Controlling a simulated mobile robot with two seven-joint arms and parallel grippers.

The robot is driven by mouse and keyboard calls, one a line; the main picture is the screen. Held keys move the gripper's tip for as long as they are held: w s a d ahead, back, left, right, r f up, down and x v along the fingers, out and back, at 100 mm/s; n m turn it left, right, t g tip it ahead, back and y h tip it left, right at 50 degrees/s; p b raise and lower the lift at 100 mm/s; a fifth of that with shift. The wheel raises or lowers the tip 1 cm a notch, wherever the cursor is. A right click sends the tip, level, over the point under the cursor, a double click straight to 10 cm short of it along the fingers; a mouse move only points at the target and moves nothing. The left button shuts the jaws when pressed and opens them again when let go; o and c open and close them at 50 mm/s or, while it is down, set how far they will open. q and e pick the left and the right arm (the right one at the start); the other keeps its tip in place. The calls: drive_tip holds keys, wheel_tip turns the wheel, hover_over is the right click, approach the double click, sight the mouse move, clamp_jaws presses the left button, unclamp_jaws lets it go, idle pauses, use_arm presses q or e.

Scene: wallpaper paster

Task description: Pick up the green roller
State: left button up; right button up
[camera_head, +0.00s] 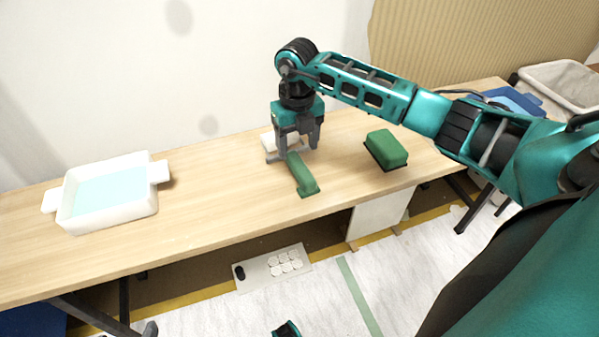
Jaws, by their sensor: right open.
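The green roller lies on the wooden table, with its green handle (303,177) pointing toward the front edge and a pale roller head (270,141) at the back. My right gripper (298,151) points down over the roller, near where handle and head meet. Its fingers are apart, one on each side of the handle's far end in this view. I cannot tell whether they touch it. The gripper hides part of the roller. My left gripper does not show; only a small teal and dark part is at the bottom edge.
A green block-shaped tool (386,147) lies on the table to the right of the roller. A white tray (110,207) with pale blue contents stands at the left. The table (215,200) between tray and roller is clear. A wall rises directly behind.

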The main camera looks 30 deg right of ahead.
sight(300, 165)
wheel_tip(300, 165, down, 2)
drive_tip(key=shift+f, duration=0.15)
drive_tip(key=shift+f+b, duration=0.35)
drive_tip(key=shift+f, duration=0.1)
drive_tip(key=f, duration=0.1)
drive_tip(key=f+b, duration=0.1)
drive_tip(key=f, duration=0.1)
drive_tip(key=shift+s+d+f+b, duration=0.1)
drive_tip(key=shift+s+f+b, duration=0.15)
drive_tip(key=shift+f+b, duration=0.1)
drive_tip(key=shift+f, duration=0.45)
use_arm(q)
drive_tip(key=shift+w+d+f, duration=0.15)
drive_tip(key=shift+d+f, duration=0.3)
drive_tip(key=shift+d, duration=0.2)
use_arm(e)
drive_tip(key=shift+r, duration=0.1)
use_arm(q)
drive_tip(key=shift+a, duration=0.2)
use_arm(e)
drive_tip(key=c, duration=1.2)
drive_tip(key=shift+o, duration=0.2)
drive_tip(key=shift+r, duration=0.1)
